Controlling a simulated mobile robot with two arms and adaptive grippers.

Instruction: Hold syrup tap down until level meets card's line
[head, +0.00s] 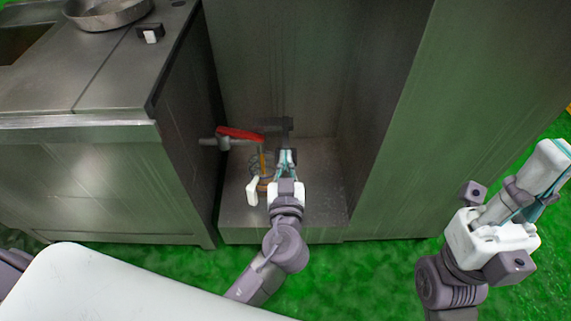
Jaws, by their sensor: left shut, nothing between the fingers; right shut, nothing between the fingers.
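The tap (209,142) sticks out from the cabinet side at the left of an alcove, with a red lever (237,133) on top. Below it stands a clear vessel (256,167), partly hidden by my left gripper. A thin amber streak runs down from under the lever, with amber low in the vessel; its exact level is unclear. A small white piece (252,191) is beside the vessel; I cannot tell if it is the card, and no line is legible. My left gripper (288,156) is shut and empty, just right of the vessel. My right gripper (557,153) is shut and empty, far right.
A metal counter (120,75) with a pan (105,12) and a small dark block with a white front (150,34) stands at left. Metal walls enclose the alcove's back and right (460,110). The alcove floor (320,190) is clear at right. Green floor (375,285) lies in front.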

